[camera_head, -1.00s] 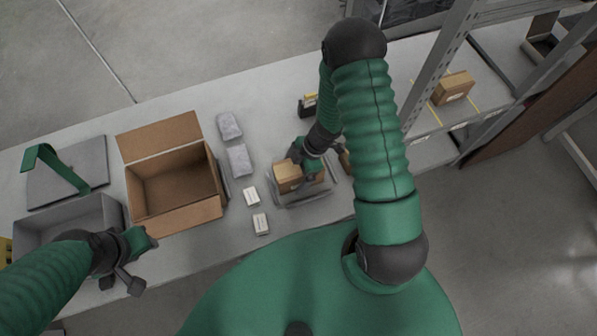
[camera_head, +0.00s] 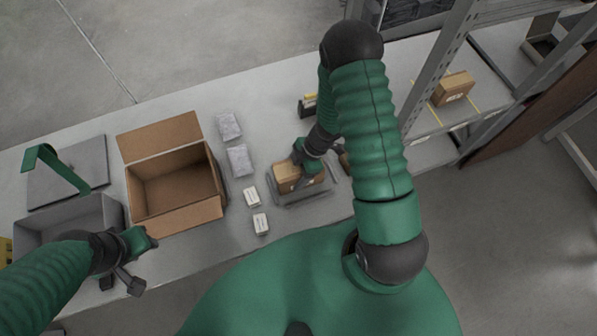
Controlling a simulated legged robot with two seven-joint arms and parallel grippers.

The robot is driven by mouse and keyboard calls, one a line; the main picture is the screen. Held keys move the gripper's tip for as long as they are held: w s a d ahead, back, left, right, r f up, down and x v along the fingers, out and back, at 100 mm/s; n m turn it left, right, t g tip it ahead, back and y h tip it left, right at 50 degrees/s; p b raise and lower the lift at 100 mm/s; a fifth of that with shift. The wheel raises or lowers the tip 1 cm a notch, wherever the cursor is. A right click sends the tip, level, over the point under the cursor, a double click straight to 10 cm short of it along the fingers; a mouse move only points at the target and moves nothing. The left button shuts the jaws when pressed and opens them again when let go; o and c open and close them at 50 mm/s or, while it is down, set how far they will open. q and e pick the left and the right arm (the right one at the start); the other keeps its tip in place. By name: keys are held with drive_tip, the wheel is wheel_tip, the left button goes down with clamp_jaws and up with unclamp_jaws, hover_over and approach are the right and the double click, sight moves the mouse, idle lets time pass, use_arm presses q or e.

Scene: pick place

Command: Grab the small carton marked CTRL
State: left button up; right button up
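A small brown carton (camera_head: 286,180) is at a grey tray (camera_head: 292,201) on the table, right of the middle. Its marking is too small to read, so I cannot tell if it says CTRL. My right gripper (camera_head: 302,170) is at this carton from above and hides part of it; whether the fingers are closed on it is not clear. Another brown carton (camera_head: 344,160) shows partly behind my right arm. A third brown carton (camera_head: 454,88) with a label sits on the shelf at the right. My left gripper (camera_head: 122,284) is open and empty near the table's front left edge.
An open cardboard box (camera_head: 178,222) and a grey bin (camera_head: 62,218) stand on the left. Two grey wrapped packets (camera_head: 238,160) and two small white boxes (camera_head: 260,224) lie between box and tray. A black item (camera_head: 307,107) is behind the tray. A metal shelf post (camera_head: 437,70) rises at right.

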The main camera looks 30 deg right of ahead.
drive_tip(key=c, duration=0.7)
drive_tip(key=shift+c, duration=0.4)
drive_tip(key=shift+r, duration=0.15)
